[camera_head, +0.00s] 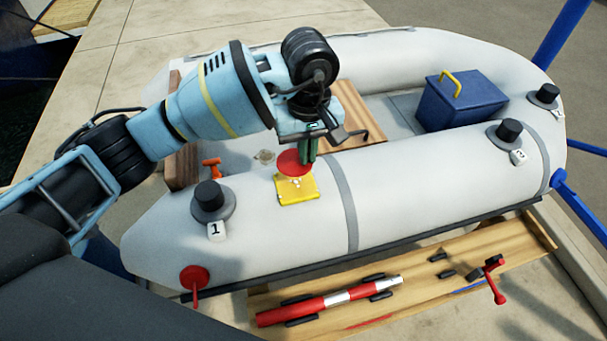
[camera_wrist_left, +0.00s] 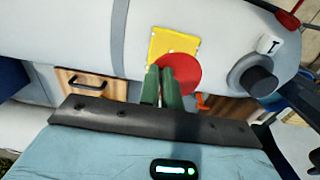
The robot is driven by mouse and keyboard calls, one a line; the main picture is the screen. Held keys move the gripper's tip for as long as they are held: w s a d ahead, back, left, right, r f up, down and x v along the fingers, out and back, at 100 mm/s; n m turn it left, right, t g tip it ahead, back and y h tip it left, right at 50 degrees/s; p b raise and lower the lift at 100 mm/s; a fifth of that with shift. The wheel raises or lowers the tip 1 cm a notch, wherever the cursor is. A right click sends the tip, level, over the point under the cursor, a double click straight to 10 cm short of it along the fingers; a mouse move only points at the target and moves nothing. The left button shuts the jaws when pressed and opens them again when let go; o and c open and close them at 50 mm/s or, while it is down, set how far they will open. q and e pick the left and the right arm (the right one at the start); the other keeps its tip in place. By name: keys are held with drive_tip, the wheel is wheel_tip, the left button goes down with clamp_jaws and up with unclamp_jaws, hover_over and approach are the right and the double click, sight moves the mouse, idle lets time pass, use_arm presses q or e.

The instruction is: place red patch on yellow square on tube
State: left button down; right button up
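The red patch (camera_head: 290,160) is a round disc at the fingertips of my left gripper (camera_head: 309,150). The green fingers are close together on it; the exact grip is partly hidden. The yellow square (camera_head: 297,194) lies on the near grey tube (camera_head: 410,190) of the inflatable boat. In the head view the patch overlaps the square's far edge. In the left wrist view the patch (camera_wrist_left: 183,75) covers the lower right part of the yellow square (camera_wrist_left: 161,43). Whether the patch touches the square I cannot tell. My right gripper is not in view.
A black valve (camera_head: 210,197) beside a tag marked 1 stands left of the square. A red-handled fitting (camera_head: 194,277) is on the tube's lower left. A blue box (camera_head: 461,103) sits in the boat. A wooden plank (camera_head: 420,285) with a red-white cylinder lies in front.

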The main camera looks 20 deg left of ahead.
sight(307, 184)
use_arm(q)
drive_tip(key=shift+f, duration=3.3)
drive_tip(key=shift+f+b, duration=0.25)
drive_tip(key=shift+b, duration=0.05)
drive_tip(key=c, duration=1.6)
unclamp_jaws()
drive_tip(key=shift+r, duration=0.1)
drive_tip(key=shift+r, duration=0.2)
wheel_tip(307, 184, up, 12)
drive_tip(key=shift+p, duration=0.45)
